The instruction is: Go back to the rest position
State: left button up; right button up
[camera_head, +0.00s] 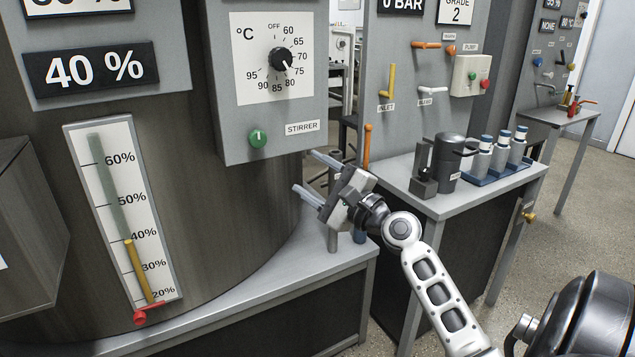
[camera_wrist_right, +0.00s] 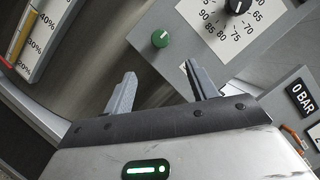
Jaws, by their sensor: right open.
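My right gripper (camera_head: 318,178) is raised in front of the stirrer panel (camera_head: 222,110), a little below and to the right of its green knob (camera_head: 258,138). Its two fingers are spread apart with nothing between them. In the right wrist view the open fingers (camera_wrist_right: 160,92) point toward the panel, and the green knob (camera_wrist_right: 160,38) shows beyond them, apart from them. My left gripper is in neither view.
A large dark tank with a level gauge (camera_head: 125,210) stands at left on a grey bench (camera_head: 335,262). A side table (camera_head: 425,203) at right carries a dark jug (camera_head: 447,160) and several capped bottles on a blue tray. Open floor (camera_head: 570,215) lies at far right.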

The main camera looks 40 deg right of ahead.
jog(key=shift+s, duration=0.4)
jog(key=s+a+f+n+g+y, duration=0.1)
jog(key=s+a+f+n+g, duration=0.2)
jog(key=a+f+n, duration=0.6)
jog(key=s+a+f+n+g, duration=0.35)
jog(key=a+f, duration=0.25)
jog(key=f, duration=0.5)
jog(key=s+a+f+n+g, duration=0.1)
jog(key=s+a+f+n, duration=0.2)
jog(key=s+a+n, duration=0.2)
jog(key=s+a+f+n+g+p, duration=0.1)
jog(key=s+a+f+n+g, duration=0.1)
jog(key=s+a+f+n, duration=0.2)
jog(key=s+a+n, duration=0.2)
jog(key=a+n, duration=0.1)
jog(key=shift+s+a+f+n, duration=0.2)
jog(key=shift+s+a+n, duration=0.1)
jog(key=shift+n, duration=0.05)
